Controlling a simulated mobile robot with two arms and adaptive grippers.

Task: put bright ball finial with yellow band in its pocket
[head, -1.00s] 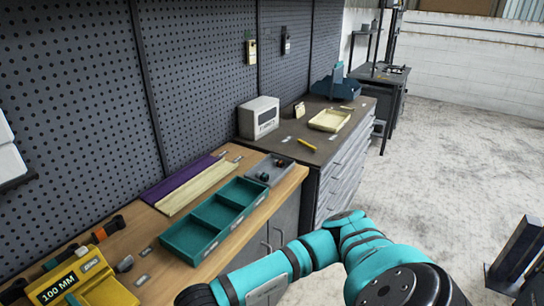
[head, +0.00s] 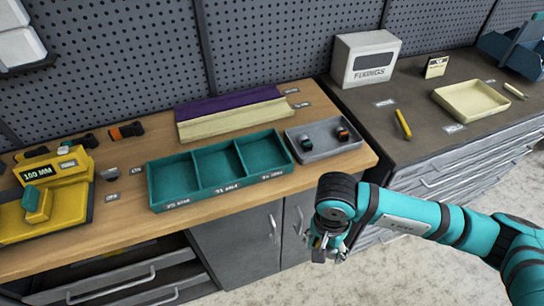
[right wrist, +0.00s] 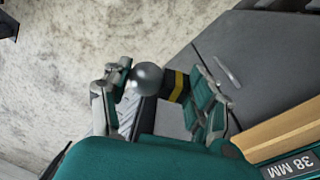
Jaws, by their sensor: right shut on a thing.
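My right gripper (right wrist: 160,100) is shut on the bright ball finial (right wrist: 147,79), a shiny grey ball on a dark stem with a yellow band (right wrist: 178,86). The finial lies crosswise between the fingers. In the head view, my right gripper (head: 328,252) hangs in front of the bench, below its top edge; the finial is too small to make out there. A teal tray (head: 198,198) with three empty compartments sits on the wooden bench, size labels on its front. The rightmost label reads 38 MM in the right wrist view (right wrist: 291,166). My left gripper is not in view.
A grey tray (head: 325,152) with two small banded pieces stands right of the teal tray. Purple and cream strips (head: 230,112) lie behind. A yellow 100 MM fixture (head: 55,190) is at left.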

